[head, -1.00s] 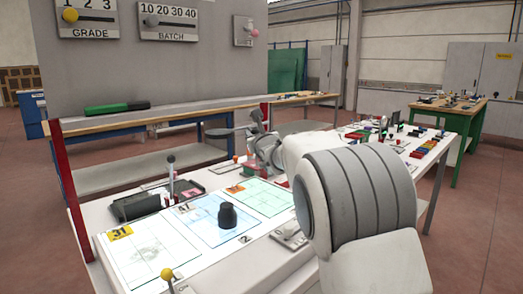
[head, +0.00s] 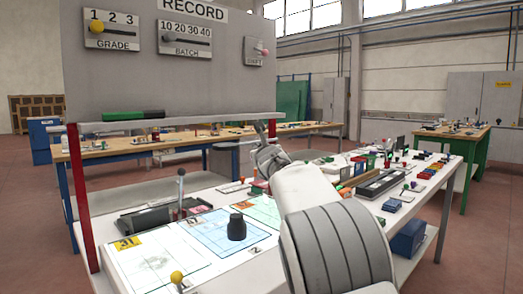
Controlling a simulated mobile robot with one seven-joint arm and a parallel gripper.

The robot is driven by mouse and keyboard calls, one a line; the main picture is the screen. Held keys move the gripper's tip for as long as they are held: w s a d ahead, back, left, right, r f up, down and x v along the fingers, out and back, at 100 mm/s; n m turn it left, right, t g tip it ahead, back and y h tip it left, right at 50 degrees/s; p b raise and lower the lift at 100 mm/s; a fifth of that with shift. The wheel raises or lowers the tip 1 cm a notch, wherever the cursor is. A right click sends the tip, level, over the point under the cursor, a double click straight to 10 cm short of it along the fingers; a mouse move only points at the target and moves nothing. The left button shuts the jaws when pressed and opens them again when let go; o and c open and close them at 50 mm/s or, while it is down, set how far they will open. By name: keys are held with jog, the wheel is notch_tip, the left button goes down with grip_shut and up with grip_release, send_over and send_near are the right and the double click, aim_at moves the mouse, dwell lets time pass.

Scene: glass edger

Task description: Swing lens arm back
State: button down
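My gripper (head: 266,134) is small and far off in the head view, at the end of my white arm, above the back edge of the white table (head: 103,279). I cannot tell whether its fingers are open or shut. No part can be made out for certain as the lens arm; my own arm hides part of the table. A grey-knobbed upright lever (head: 181,188) stands by a dark box (head: 143,221) on the left, apart from my gripper. A yellow-ball lever (head: 177,277) stands at the front edge.
A black knobbed weight (head: 236,228) stands on a blue sheet (head: 205,236). A grey board (head: 160,75) with sliders rises behind, with a green and black object (head: 133,115) on its ledge. Small coloured items and a long grey tray (head: 381,184) crowd the table's right side.

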jog(key=shift+r, duration=0.45)
jog(key=c, duration=0.7)
grip_release()
jog(key=shift+f, duration=0.1)
jog(key=shift+a+f, duration=0.1)
jog(key=shift+f, duration=0.1)
jog(key=v, duration=1.7)
jog(key=shift+s, duration=0.2)
